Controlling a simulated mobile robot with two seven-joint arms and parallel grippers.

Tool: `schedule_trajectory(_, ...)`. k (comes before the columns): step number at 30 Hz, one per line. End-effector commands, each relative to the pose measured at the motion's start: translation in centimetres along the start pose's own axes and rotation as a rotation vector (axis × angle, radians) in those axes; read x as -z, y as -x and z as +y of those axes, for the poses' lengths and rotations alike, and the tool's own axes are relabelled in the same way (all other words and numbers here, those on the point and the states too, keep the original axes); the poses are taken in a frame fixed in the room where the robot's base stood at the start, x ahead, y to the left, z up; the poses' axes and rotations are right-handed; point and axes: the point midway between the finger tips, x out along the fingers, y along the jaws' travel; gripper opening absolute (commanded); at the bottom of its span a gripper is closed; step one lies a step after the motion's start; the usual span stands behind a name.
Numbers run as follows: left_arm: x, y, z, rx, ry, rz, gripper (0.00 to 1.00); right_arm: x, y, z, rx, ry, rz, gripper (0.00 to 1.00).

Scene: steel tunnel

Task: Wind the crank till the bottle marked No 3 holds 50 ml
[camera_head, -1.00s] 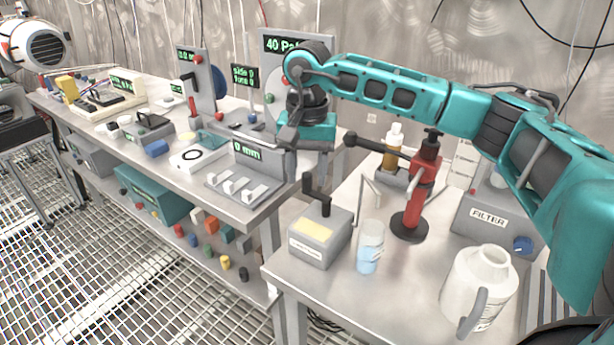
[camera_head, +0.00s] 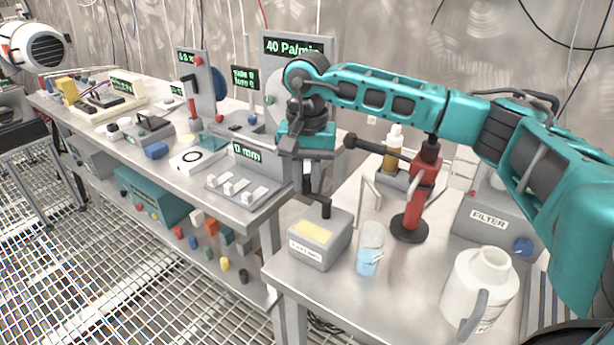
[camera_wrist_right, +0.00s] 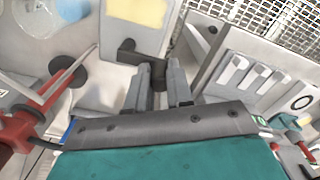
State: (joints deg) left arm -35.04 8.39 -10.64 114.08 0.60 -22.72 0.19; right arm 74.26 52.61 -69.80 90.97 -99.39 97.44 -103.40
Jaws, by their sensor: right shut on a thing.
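A grey box (camera_head: 318,244) with a yellow panel on top and a white label stands on the right-hand bench. Its dark crank (camera_head: 325,208) rises from the top. My right gripper (camera_head: 306,178) comes down from above and is shut on the crank's upright handle. In the right wrist view the crank arm (camera_wrist_right: 140,54) runs to the handle between my fingertips (camera_wrist_right: 166,72). A clear bottle (camera_head: 370,238) with pale blue liquid in its lower part stands right of the box. I cannot read its number or scale. My left gripper is not in view.
A red stand (camera_head: 420,190) with a round black base is behind the bottle. A white jug (camera_head: 480,285) stands at the front right, near a box marked FILTER (camera_head: 488,215). An amber bottle (camera_head: 392,150) is further back. The crowded left bench (camera_head: 250,205) lies close by.

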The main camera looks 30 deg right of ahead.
Motion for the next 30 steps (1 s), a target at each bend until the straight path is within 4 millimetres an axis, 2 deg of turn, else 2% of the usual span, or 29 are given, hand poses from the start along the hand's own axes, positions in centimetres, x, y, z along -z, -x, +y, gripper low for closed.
schedule_trajectory(8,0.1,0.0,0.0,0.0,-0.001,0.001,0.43,0.1,0.0,0.0,0.0,-0.02,-0.001,0.0)
schedule_trajectory(14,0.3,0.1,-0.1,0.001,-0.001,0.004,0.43,0.4,0.1,0.2,0.001,-0.102,-0.001,0.0)
schedule_trajectory(30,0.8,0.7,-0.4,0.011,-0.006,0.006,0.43,1.9,0.2,1.8,0.001,-0.577,0.001,0.0)
